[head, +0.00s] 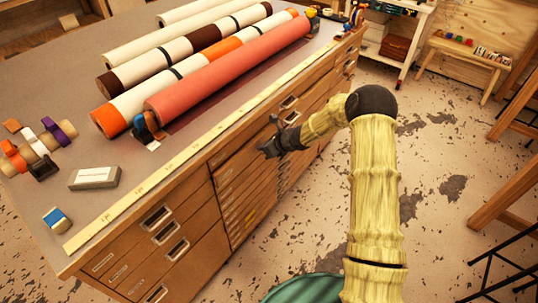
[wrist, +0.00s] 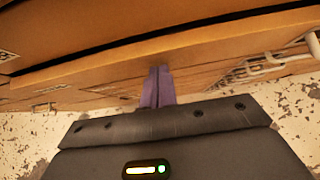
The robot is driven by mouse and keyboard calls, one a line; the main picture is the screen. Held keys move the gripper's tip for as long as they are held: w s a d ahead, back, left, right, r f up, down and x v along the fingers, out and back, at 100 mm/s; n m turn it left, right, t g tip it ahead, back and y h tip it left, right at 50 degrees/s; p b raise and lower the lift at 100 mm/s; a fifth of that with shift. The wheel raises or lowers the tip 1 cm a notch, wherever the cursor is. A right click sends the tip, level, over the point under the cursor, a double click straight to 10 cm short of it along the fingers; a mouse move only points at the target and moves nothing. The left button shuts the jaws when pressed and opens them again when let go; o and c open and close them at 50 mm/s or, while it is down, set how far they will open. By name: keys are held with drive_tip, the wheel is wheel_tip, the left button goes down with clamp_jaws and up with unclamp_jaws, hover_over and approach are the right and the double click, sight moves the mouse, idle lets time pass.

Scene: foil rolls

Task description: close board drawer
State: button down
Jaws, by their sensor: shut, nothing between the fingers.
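A wooden cabinet (head: 205,190) has several drawers with metal pulls in its front. Which one is the board drawer I cannot tell. My gripper (head: 268,151) is in front of the middle bank of shallow drawers, beside their fronts. In the wrist view its two fingers (wrist: 158,87) are together, with nothing seen between them. The tips are at a wooden drawer front (wrist: 200,60); whether they touch it I cannot tell. A dark gap runs above that front. My gripper and arm hide part of the drawers in the head view.
Several large rolls (head: 230,70) lie on the cabinet top (head: 70,80), with tape rolls (head: 35,150) and a grey block (head: 95,178) at its left. A long ruler strip (head: 190,150) runs along the front edge. Open floor (head: 440,190) lies to the right; wooden stools stand at the far right.

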drive_tip(key=shift+w+a, duration=0.7)
drive_tip(key=shift+a, duration=0.15)
drive_tip(key=shift+w+a+r, duration=0.2)
drive_tip(key=shift+a+r, duration=0.1)
drive_tip(key=shift+a, duration=0.05)
drive_tip(key=shift+s+d+f+b, duration=0.1)
drive_tip(key=shift+d+f+b, duration=0.15)
drive_tip(key=shift+d+b, duration=0.25)
drive_tip(key=b, duration=0.1)
approach(257, 142)
drive_tip(key=s+d, duration=0.3)
drive_tip(key=d, duration=0.1)
drive_tip(key=shift+w+f, duration=0.1)
drive_tip(key=shift+f, duration=0.2)
